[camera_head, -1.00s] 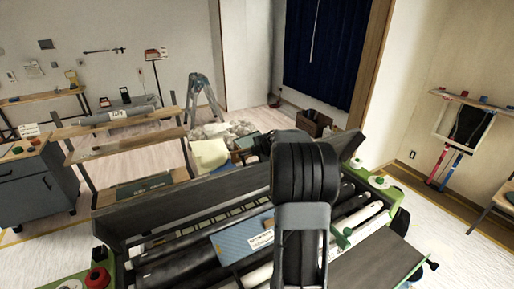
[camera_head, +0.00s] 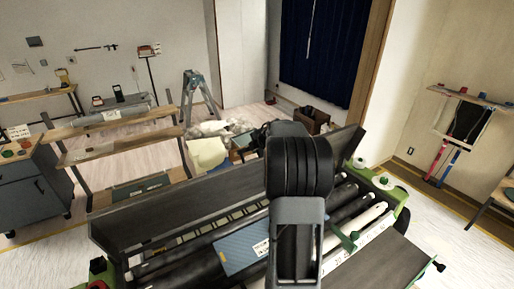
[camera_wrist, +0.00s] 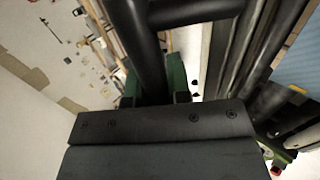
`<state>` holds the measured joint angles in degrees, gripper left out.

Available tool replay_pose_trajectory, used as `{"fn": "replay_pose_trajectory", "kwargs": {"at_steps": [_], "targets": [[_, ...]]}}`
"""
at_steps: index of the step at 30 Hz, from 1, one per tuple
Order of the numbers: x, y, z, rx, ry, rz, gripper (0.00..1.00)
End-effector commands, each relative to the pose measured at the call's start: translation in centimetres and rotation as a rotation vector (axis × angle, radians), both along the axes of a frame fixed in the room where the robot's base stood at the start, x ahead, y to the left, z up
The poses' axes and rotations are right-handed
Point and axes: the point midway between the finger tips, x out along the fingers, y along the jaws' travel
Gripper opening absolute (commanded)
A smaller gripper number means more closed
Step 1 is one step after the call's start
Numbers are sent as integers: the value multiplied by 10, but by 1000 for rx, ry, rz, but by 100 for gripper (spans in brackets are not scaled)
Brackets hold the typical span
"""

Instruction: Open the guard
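A long dark panel, which looks like the guard (camera_head: 175,205), slants across the back of the wallpaper machine in the head view. Dark and white rollers (camera_head: 345,222) lie in front of it, uncovered from this side. My arm and wrist stand over the middle of the machine and hide part of the panel and rollers; my fingertips are hidden there. In the wrist view, a dark screwed plate fills the bottom. No contact with the guard is visible.
A blue labelled plate (camera_head: 243,247) lies over the rollers. Green end frames (camera_head: 388,188) bound the machine, with a red button (camera_head: 97,265) at left. Shelves (camera_head: 110,128), a grey cabinet (camera_head: 30,190) and a stepladder (camera_head: 200,95) stand behind. Pale floor is free at right.

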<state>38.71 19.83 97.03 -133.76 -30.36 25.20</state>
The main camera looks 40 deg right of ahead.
Motion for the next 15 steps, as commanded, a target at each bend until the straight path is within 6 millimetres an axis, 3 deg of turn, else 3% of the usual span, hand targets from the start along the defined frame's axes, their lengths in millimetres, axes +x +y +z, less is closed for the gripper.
{"fn": "replay_pose_trajectory", "kwargs": {"at_steps": [1, 4, 15], "targets": [[-1, 3, -8, 8, 14, 9, 20], [-1, 2, -7, 7, 13, 7, 29], [-9, 1, 5, 2, 4, 0, 29]]}}
